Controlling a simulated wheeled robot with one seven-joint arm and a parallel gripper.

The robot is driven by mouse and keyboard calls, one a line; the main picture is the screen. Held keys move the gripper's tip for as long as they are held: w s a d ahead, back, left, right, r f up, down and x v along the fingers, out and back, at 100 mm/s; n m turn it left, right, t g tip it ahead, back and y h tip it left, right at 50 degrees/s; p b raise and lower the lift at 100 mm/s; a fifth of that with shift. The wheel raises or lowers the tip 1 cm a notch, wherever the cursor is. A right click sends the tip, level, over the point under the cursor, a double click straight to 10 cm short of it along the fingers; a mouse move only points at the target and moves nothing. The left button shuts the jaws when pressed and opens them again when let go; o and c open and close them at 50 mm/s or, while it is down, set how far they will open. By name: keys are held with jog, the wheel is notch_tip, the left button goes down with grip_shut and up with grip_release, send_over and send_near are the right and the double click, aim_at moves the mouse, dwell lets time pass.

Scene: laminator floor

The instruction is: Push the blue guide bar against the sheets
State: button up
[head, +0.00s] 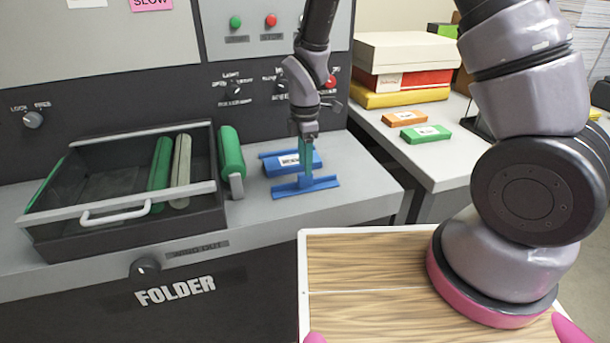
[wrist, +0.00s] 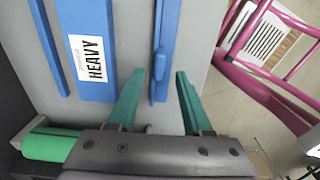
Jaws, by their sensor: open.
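The blue guide bar (head: 322,184) lies on the grey shelf of the machine, with a small raised handle (wrist: 159,62) on it. Behind it is a blue pack of sheets (head: 310,160) with a white label reading HEAVY in the wrist view (wrist: 97,88). A strip of bare grey shelf shows between bar and pack. A blue back rail (wrist: 47,45) stands on the pack's far side. My gripper (wrist: 160,73) is open, pointing down, its teal fingers on either side of the bar near the handle. I cannot tell whether a finger touches the bar.
A dark drawer (head: 92,222) with green and pale rollers and a green roller (head: 231,152) stand left of the pack. A side table (head: 440,172) at right holds orange and green packs and stacked boxes. The shelf right of the bar is clear.

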aim_at(306, 182)
jog(key=shift+f, duration=2.4)
grip_shut()
jog(key=shift+s+d+f, duration=0.1)
